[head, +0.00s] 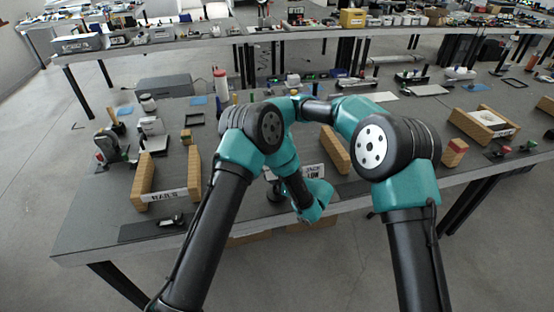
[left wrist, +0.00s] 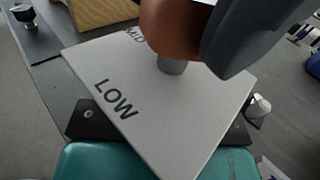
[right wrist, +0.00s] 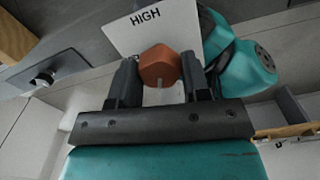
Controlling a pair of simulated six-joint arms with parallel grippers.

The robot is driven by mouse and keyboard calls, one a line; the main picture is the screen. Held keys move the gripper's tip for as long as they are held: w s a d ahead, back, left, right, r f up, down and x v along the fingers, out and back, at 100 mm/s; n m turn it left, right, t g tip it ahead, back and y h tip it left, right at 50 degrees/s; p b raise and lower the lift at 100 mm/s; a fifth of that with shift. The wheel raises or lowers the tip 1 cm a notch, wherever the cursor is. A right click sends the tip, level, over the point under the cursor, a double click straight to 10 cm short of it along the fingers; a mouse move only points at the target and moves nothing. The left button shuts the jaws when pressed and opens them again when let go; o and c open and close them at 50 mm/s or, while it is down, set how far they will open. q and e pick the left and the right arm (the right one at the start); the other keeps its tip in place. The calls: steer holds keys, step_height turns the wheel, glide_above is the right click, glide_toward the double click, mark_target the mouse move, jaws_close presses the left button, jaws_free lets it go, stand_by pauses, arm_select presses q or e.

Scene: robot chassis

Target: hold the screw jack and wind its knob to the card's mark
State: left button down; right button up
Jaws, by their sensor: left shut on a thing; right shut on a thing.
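A pale plate (left wrist: 165,110) shows LOW and part of MID in the left wrist view. Its HIGH end (right wrist: 150,30) shows in the right wrist view. An orange-brown knob (left wrist: 172,28) on a short grey stem stands over the plate. My right gripper (right wrist: 160,78) is shut on the knob, with a dark finger on each side. My left gripper (left wrist: 92,122) is shut beneath the plate. The plate hides its fingertips and the jack's body. A small white card (head: 313,172), apparently reading JACK and LOW, stands on the table. My arms hide most of the jack in the head view.
Wooden blocks (head: 143,180) with a label stand left on the grey table (head: 95,215). A wooden block (head: 335,150) stands behind my arms. Another labelled wooden stand (head: 483,125) is at right. The table's front edge runs below my grippers.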

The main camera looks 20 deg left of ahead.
arm_select(q)
steer(key=shift+s+f, duration=0.1)
steer(key=shift+f, duration=0.2)
arm_select(e)
steer(key=shift+n, duration=2.3)
steer(key=o, duration=0.6)
steer(key=shift+o, duration=0.2)
steer(key=shift+r, duration=0.1)
step_height(320, 180, up, 12)
